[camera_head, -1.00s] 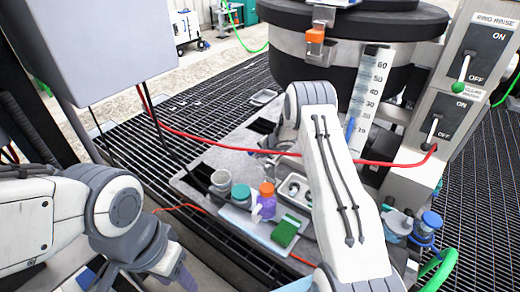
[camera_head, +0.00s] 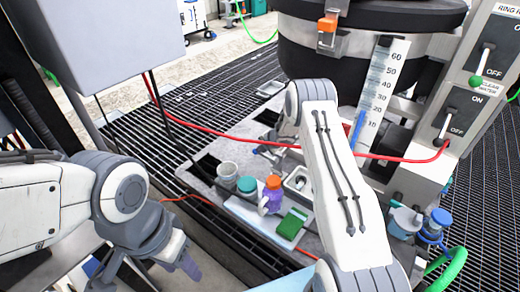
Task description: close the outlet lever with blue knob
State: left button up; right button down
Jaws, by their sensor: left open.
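A blue fitting (camera_head: 437,224) with a round blue top sits low at the right, below the switch column and beside the green hose. A grey-blue fitting (camera_head: 404,219) stands just left of it. A slim blue piece (camera_head: 357,128) stands upright by the white scale. I cannot tell which of these is the outlet lever's knob. My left gripper (camera_head: 145,270) is open and empty at the lower left, far from the blue parts. My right gripper (camera_head: 268,151) is over the grey platform, partly hidden by my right arm; its jaw state is unclear.
A green-knobbed switch (camera_head: 478,70) and a second switch (camera_head: 446,118) are on the right column. A red hose (camera_head: 385,157) crosses the middle. A grey cup (camera_head: 227,174), an orange-capped purple bottle (camera_head: 271,196) and a green block (camera_head: 291,223) stand on the platform.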

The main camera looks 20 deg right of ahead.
dwell(0.4)
notch_tip(320, 180, up, 10)
jog(key=s+a+p, duration=0.1)
jog(key=p, duration=0.6)
jog(key=shift+a+f, duration=0.15)
jog(key=shift+a, duration=0.15)
